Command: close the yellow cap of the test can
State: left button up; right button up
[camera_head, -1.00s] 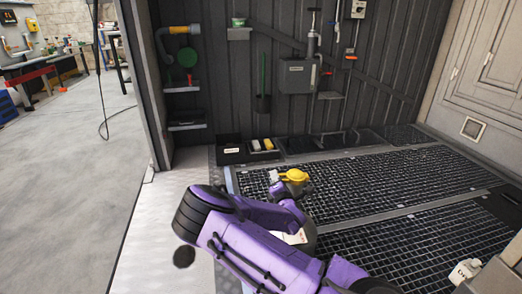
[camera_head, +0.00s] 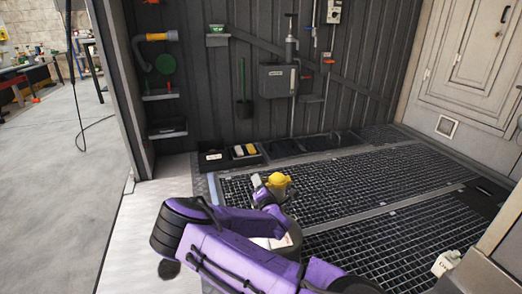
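The yellow cap (camera_head: 279,181) shows near the middle of the head view, at the top of the test can. The can (camera_head: 290,240) stands behind my purple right arm, which hides much of it; part of its pale label shows. My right gripper (camera_head: 262,186) is at the cap's left side, very close to it. Whether it touches the cap, and how far its fingers are apart, I cannot tell. The cap's hinge and the can's mouth are not clear. My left gripper is not in view.
Dark floor grating (camera_head: 345,190) spreads behind and right of the can. A black bin (camera_head: 213,160) with yellow and white items stands by the back wall. A white bottle (camera_head: 446,263) is at lower right. A grey box (camera_head: 278,80) hangs on the wall.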

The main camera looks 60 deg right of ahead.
jog(key=p+v, duration=0.2)
jog(key=v, duration=0.8)
jog(key=shift+s, duration=0.1)
jog(key=s+a+f+m+g+y, duration=0.2)
jog(key=s+a+f+m+g, duration=0.3)
jog(key=f+m, duration=0.4)
jog(key=s+a+f+m+g+y, duration=0.2)
jog(key=s+a+f+m+g, duration=0.15)
jog(key=s+f+m, duration=0.4)
jog(key=s+a+f+m+g+y, duration=0.1)
jog(key=s+a+f+m+y, duration=0.15)
jog(key=a, duration=0.65)
jog(key=s+a+f+m+g+y, duration=0.1)
jog(key=a+f+m+y, duration=0.2)
jog(key=a, duration=0.6)
notch_tip(320, 180, up, 29)
jog(key=p, duration=2.9)
jog(key=shift+d+t+p, duration=0.2)
jog(key=shift+t+p, duration=0.15)
jog(key=shift+p, duration=0.05)
